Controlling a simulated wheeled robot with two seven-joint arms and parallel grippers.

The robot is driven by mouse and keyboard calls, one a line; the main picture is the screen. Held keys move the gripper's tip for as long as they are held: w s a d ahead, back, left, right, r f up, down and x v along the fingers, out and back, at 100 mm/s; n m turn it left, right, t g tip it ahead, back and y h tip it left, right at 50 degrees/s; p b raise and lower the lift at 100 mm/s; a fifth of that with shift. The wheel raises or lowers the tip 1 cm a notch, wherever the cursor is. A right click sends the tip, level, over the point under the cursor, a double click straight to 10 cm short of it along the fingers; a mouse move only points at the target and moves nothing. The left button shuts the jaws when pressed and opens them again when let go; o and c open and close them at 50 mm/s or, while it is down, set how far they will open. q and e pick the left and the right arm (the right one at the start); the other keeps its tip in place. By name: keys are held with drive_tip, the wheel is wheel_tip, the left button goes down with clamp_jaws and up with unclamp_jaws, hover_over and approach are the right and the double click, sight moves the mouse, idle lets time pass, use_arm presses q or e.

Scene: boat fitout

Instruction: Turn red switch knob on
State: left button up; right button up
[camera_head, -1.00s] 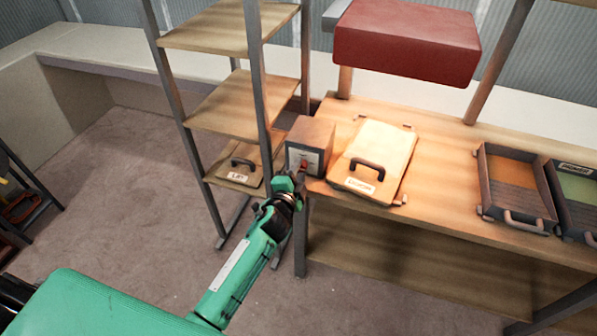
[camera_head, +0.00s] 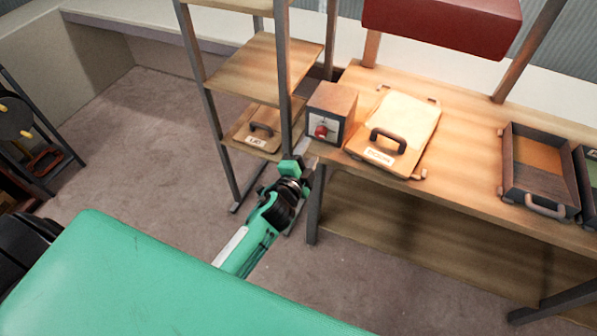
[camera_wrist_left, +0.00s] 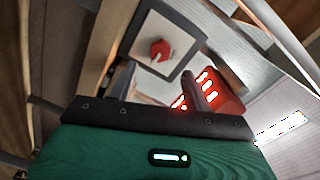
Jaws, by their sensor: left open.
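The red switch knob (camera_head: 321,132) sits on the pale front face of a small wooden-topped box (camera_head: 332,101) at the left end of the workbench. In the left wrist view the knob (camera_wrist_left: 160,49) shows ahead, on a light plate with a dark frame. My left gripper (camera_head: 302,148) is just below and left of the box in the head view. In the left wrist view its two fingers (camera_wrist_left: 160,88) are apart with nothing between them, and the knob lies beyond them, apart from them. My right gripper is not in view.
A handled lid (camera_head: 408,115) lies on the bench (camera_head: 460,145) right of the box. A shelf rack (camera_head: 262,66) with another handled lid (camera_head: 263,131) stands at left. A dark tray (camera_head: 540,165) sits at right. A red block (camera_head: 445,22) hangs above.

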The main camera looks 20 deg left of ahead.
use_arm(q)
drive_tip(key=s, duration=0.7)
drive_tip(key=shift+r+b, duration=0.15)
drive_tip(key=shift+b, duration=0.3)
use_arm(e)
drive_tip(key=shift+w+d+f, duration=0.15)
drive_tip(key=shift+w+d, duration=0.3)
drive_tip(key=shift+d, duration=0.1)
use_arm(q)
drive_tip(key=shift+a, duration=0.1)
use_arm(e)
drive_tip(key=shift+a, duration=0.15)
